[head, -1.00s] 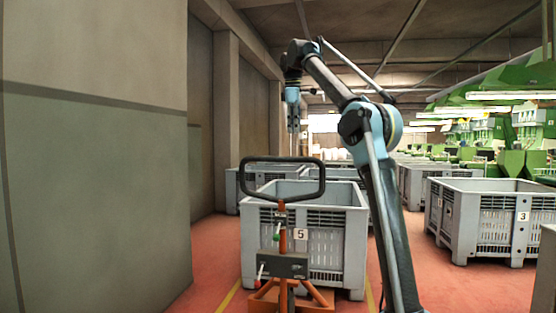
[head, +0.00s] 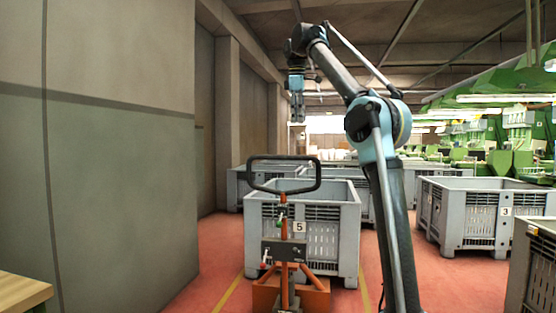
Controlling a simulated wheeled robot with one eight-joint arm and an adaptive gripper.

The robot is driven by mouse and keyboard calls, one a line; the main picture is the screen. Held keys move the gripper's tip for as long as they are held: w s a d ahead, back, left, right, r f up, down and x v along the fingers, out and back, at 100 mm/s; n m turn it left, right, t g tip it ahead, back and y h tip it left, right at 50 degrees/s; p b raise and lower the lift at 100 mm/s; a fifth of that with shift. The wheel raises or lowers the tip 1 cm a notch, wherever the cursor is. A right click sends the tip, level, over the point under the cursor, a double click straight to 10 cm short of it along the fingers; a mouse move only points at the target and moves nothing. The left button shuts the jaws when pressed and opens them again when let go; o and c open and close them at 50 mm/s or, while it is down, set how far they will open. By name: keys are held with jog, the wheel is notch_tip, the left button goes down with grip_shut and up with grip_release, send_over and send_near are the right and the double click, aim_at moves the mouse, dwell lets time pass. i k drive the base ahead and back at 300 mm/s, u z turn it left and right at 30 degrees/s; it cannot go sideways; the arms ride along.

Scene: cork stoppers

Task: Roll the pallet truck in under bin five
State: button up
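Bin five (head: 345,232) is a grey slatted plastic bin on feet with a white label reading 5, standing on the red floor ahead. The orange pallet truck (head: 287,255) stands in front of it, with its black loop handle (head: 284,188) upright. The truck's low orange body (head: 318,299) is at the near side of the bin. Its forks are hidden, so I cannot tell how far they reach under the bin. My gripper (head: 297,115) is raised above and beyond the handle, apart from it. Its fingers are too small to read.
A wall (head: 120,170) runs close on the left, with a wooden surface (head: 22,292) at the lower left. Bin three (head: 484,215) stands to the right, and another bin (head: 540,265) is nearer. Yellow floor lines (head: 229,293) flank bin five. More bins stand behind.

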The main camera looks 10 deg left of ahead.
aim_at(280, 248)
jog(key=k, duration=0.65)
jog(key=u, duration=0.6)
jog(key=i, duration=1.75)
jog(key=z, duration=0.7)
